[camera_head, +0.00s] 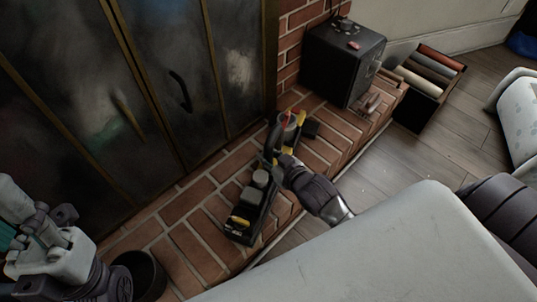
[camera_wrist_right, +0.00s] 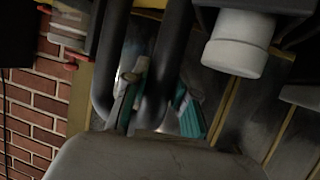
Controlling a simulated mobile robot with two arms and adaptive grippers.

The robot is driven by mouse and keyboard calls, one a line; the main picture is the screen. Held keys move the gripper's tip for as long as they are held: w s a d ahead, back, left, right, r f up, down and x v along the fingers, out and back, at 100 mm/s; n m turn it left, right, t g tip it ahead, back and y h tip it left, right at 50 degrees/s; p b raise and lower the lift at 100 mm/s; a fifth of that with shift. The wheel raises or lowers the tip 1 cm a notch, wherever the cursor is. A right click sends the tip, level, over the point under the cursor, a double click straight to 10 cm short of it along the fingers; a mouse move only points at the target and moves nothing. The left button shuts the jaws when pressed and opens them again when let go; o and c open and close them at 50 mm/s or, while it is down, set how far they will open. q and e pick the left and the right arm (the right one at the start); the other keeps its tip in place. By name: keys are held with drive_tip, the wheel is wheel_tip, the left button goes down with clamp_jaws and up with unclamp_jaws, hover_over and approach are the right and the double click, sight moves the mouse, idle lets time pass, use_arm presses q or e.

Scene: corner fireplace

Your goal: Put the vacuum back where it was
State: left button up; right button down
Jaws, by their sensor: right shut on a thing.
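The vacuum (camera_head: 258,182), a long dark body with yellow parts and pale grey caps, is over the brick hearth in front of the fireplace doors. I cannot tell whether it touches the bricks. My right gripper (camera_head: 281,163) is shut on its black handle. In the right wrist view, the black handle (camera_wrist_right: 178,50) of the vacuum passes between the teal-padded fingers of the right gripper (camera_wrist_right: 160,100). My left gripper (camera_head: 14,238) is at the left edge, away from the vacuum and partly cut off; its opening is unclear.
The brick hearth (camera_head: 208,217) runs along the dark, brass-framed fireplace doors (camera_head: 180,60). A black box (camera_head: 335,62) stands on its far end, with a crate of rolled items (camera_head: 413,112) beyond. A dark round bin (camera_head: 148,272) is at the lower left. Wooden floor (camera_head: 395,170) lies to the right.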

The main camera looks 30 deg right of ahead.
drive_tip(key=shift+w, duration=0.15)
drive_tip(key=c, duration=0.9)
unclamp_jaws()
drive_tip(key=shift+o, duration=0.2)
drive_tip(key=shift+s+f, duration=0.25)
drive_tip(key=shift+f, duration=0.2)
drive_tip(key=v, duration=1.2)
drive_tip(key=shift+r, duration=0.2)
